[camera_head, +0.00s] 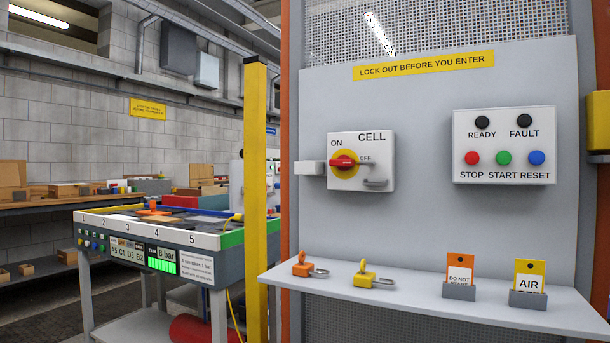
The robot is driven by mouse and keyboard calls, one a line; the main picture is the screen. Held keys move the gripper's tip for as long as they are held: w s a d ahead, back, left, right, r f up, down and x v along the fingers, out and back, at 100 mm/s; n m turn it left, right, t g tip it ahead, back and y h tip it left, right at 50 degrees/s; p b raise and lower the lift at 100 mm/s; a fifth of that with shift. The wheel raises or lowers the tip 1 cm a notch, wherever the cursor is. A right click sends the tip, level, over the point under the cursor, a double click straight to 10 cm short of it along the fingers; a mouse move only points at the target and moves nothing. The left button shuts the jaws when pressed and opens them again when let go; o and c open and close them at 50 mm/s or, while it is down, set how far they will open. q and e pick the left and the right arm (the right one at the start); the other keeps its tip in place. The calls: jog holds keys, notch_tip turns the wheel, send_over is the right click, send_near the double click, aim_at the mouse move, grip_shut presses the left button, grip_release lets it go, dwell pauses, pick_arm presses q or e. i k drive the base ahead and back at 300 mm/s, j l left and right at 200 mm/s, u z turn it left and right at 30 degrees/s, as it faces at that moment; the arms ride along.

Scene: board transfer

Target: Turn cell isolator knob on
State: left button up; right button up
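The cell isolator (385,150) is a light grey box marked CELL on the grey panel, left of the panel's middle. Its knob (343,161) is a red handle on a yellow disc. The handle lies roughly horizontal, in line with the OFF mark to its right; the ON mark is above and to its left. A small grey hasp or bar sticks out at the box's lower right, and no padlock shows on it. Neither of my grippers is in view.
A button box (504,143) is to the right. A shelf (430,308) below the panel holds an orange padlock (302,268), a yellow padlock (362,276) and two tags in holders (459,290). A yellow post (255,200) and a workbench (150,240) stand left.

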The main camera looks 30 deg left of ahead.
aim_at(344, 163)
jog(key=u, duration=1)
